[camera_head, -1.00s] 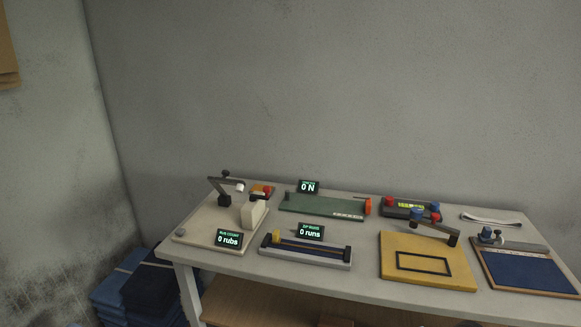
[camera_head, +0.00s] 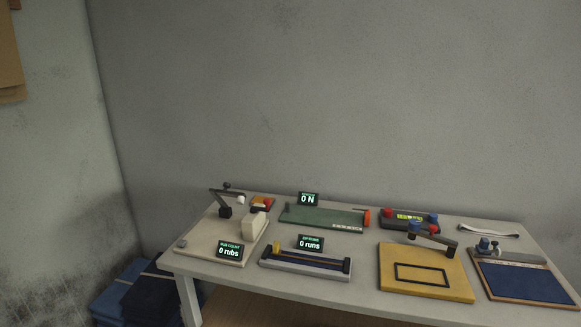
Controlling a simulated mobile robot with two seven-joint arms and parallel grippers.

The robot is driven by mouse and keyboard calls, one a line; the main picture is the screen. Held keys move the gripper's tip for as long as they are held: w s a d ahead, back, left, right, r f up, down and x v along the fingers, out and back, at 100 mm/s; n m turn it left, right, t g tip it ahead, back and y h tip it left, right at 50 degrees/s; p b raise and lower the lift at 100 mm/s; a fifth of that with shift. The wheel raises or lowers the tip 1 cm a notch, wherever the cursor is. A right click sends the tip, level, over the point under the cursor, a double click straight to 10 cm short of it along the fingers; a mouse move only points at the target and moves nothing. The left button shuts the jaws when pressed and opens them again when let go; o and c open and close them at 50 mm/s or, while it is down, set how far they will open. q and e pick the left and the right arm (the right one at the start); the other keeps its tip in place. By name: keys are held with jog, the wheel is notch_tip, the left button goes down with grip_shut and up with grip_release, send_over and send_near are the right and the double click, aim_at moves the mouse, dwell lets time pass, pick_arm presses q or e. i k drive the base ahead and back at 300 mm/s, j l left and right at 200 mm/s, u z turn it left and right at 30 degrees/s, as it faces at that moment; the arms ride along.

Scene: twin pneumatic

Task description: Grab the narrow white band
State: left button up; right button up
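A narrow white band (camera_head: 488,231) lies on the back right of the white table (camera_head: 340,290). It is thin, long and slightly curved, with a darker outline or shadow along it. It lies flat behind the blue panel and to the right of the red-and-blue-knobbed device. Neither of my grippers shows in the head view.
A blue panel with a wooden frame (camera_head: 522,282) stands in front of the band. A yellow board (camera_head: 425,284) with a lever, a green plate (camera_head: 325,215), a dark rail device (camera_head: 305,262) and a cream rubbing rig (camera_head: 205,240) fill the rest. Blue stacks (camera_head: 125,290) sit on the floor at left.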

aim_at(510, 234)
jog(key=z, duration=1.3)
jog(key=i+l, duration=0.2)
jog(key=l, duration=0.25)
jog(key=i+l+z, duration=0.1)
jog(key=i+l, duration=0.15)
jog(key=l, duration=0.2)
jog(key=i+l, duration=0.25)
jog(key=l, duration=0.2)
jog(key=i+l+z, duration=0.1)
jog(key=l, duration=0.35)
jog(key=i+l, duration=0.35)
jog(key=l+z, duration=0.05)
jog(key=l, duration=0.05)
